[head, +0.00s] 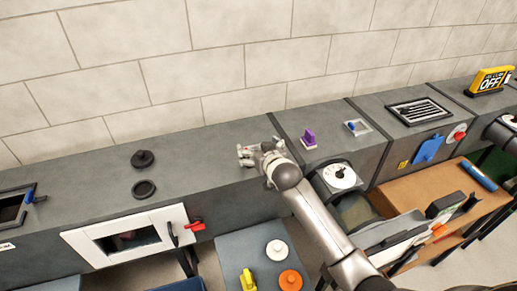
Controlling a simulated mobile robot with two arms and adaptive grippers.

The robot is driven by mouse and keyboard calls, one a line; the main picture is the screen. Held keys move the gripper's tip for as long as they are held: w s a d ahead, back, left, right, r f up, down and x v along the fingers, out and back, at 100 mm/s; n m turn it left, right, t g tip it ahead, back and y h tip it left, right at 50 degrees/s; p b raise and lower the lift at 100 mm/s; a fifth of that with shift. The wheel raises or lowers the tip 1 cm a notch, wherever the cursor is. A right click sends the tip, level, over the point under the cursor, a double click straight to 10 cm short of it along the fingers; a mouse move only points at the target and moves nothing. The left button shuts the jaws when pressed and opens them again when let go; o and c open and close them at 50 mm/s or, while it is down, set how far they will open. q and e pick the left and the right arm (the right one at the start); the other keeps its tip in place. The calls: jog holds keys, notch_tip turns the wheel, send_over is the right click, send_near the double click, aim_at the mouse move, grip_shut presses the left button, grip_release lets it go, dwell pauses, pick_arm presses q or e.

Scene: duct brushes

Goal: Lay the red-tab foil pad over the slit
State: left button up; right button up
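My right gripper (246,155) is over the grey duct top (200,160), left of a dark seam. Its fingers are small and partly hidden by the wrist, so I cannot tell if they are open or shut. A faint reddish spot shows at the fingers, too small to identify. I cannot make out the red-tab foil pad or the slit for certain; the arm covers part of the duct there.
A purple piece (309,137) and a blue knob (351,126) stand right of the gripper. A black grille (420,111) and yellow sign (490,80) lie farther right. A black knob (142,158) and ring (144,189) are left. A red handle (195,226) sticks out below.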

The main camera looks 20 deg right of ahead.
jog(key=v, duration=1.2)
dwell(0.3)
jog(key=shift+s+f, duration=0.1)
